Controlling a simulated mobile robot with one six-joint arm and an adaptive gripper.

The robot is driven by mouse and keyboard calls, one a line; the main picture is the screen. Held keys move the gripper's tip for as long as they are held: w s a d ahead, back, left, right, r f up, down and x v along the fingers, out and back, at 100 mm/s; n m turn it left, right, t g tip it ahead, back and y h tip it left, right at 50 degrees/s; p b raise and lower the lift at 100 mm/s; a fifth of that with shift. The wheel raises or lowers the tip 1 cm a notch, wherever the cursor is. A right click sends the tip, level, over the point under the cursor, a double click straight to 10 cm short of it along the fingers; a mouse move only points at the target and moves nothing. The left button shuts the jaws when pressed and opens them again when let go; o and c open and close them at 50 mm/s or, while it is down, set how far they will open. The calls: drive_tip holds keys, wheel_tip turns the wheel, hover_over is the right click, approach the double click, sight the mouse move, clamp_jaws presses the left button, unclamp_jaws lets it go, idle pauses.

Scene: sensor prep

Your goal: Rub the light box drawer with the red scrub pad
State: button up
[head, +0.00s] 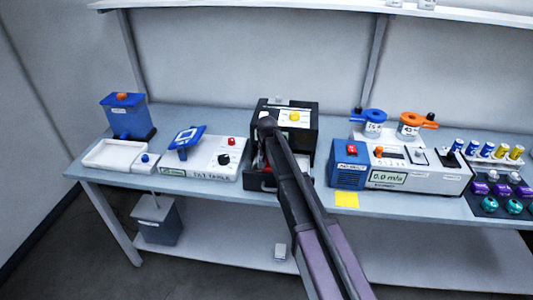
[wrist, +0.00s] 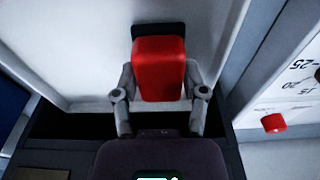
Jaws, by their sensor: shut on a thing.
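The light box (head: 311,123) is a black box with a yellow button, at the middle of the bench in the head view. Its drawer (head: 257,182) shows low at the front, partly behind my arm. My gripper (wrist: 160,92) is shut on the red scrub pad (wrist: 158,68) in the wrist view, one finger on each side. The pad is over a pale, dark-edged surface (wrist: 85,50), seemingly part of the drawer. I cannot tell whether the pad touches it.
A white panel box (head: 205,158) with red and black knobs stands close to the left; its red knob (wrist: 274,123) shows in the wrist view. A yellow note (head: 346,199) lies at the front edge.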

drive_tip(key=shift+s+d+r, duration=0.1)
drive_tip(key=shift+d, duration=1.45)
drive_tip(key=shift+a, duration=0.3)
drive_tip(key=shift+w+a, duration=0.2)
drive_tip(key=shift+a, duration=1.1)
drive_tip(key=r+p, duration=0.3)
drive_tip(key=shift+s+a+r, duration=0.15)
drive_tip(key=shift+a+r, duration=0.1)
wheel_tip(320, 180, up, 4)
drive_tip(key=p, duration=0.4)
drive_tip(key=shift+f, duration=0.2)
drive_tip(key=shift+f+b, duration=2.8)
drive_tip(key=shift+f, duration=0.05)
